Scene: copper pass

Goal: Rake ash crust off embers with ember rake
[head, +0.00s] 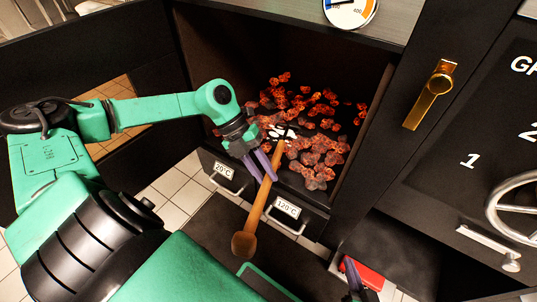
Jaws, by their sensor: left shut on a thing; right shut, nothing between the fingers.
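The ember rake has a long wooden handle (259,208) with a knob at its lower end. My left gripper (264,166) has purple fingers shut on the upper part of the handle. The rake's far end reaches into the firebox, where pale and dark pieces (283,132) show; I cannot tell rake head from ash there. Glowing orange-red embers (327,108) lie across the firebox floor. Greyer, ash-dulled lumps (318,172) lie nearer its front. My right gripper (353,276) shows only partly at the bottom edge, shut and empty, away from the rake.
The dark firebox has side walls and a front edge. Below it are drawers with a 20°C label (223,169) and a 120°C label (287,208). A brass handle (431,94) and a steel wheel (515,205) are at right. A red object (364,274) lies low near my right gripper.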

